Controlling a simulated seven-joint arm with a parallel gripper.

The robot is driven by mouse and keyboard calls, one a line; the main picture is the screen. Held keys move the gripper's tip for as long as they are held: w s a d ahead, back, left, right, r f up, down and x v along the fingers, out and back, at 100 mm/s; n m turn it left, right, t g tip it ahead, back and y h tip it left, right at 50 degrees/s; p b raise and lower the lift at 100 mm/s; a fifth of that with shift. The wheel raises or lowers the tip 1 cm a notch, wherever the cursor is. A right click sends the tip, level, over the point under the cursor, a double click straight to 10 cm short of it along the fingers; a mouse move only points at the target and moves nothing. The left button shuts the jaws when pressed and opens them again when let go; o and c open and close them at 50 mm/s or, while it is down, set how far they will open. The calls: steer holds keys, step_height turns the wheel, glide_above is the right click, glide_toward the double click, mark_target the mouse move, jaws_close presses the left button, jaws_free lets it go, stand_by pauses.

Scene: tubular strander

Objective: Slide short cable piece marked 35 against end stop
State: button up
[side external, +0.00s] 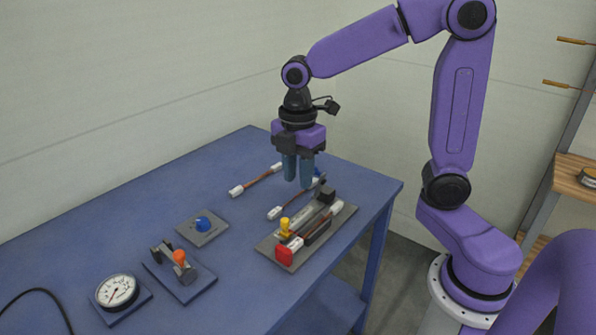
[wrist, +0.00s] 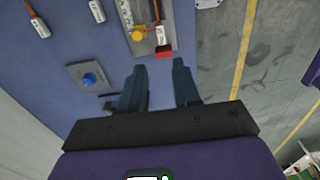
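A grey fixture plate (side external: 268,243) carries a long dark channel, a yellow knob (side external: 285,225) and a red block (side external: 284,256) at its near end. A short brown cable piece with white ends (side external: 337,208) lies along the channel. Its near white end is close to the red block; I cannot tell if they touch. The wrist view shows this end (wrist: 160,36) and the red block (wrist: 164,52). Two more cable pieces (side external: 258,180) (side external: 297,198) lie on the table. Their markings are too small to read. My gripper (side external: 297,183) is open, empty and above the table beside the fixture.
The blue table (side external: 130,215) also holds a plate with a blue knob (side external: 203,223), a clamp with an orange knob (side external: 179,257) and a dial gauge (side external: 116,291). The table's right edge (side external: 385,208) is near the fixture. The far left surface is clear.

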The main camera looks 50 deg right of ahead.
mark_target(298, 241)
stand_by(0.3)
step_height(298, 241, down, 18)
steer(key=shift+r, duration=0.25)
stand_by(0.5)
jaws_close()
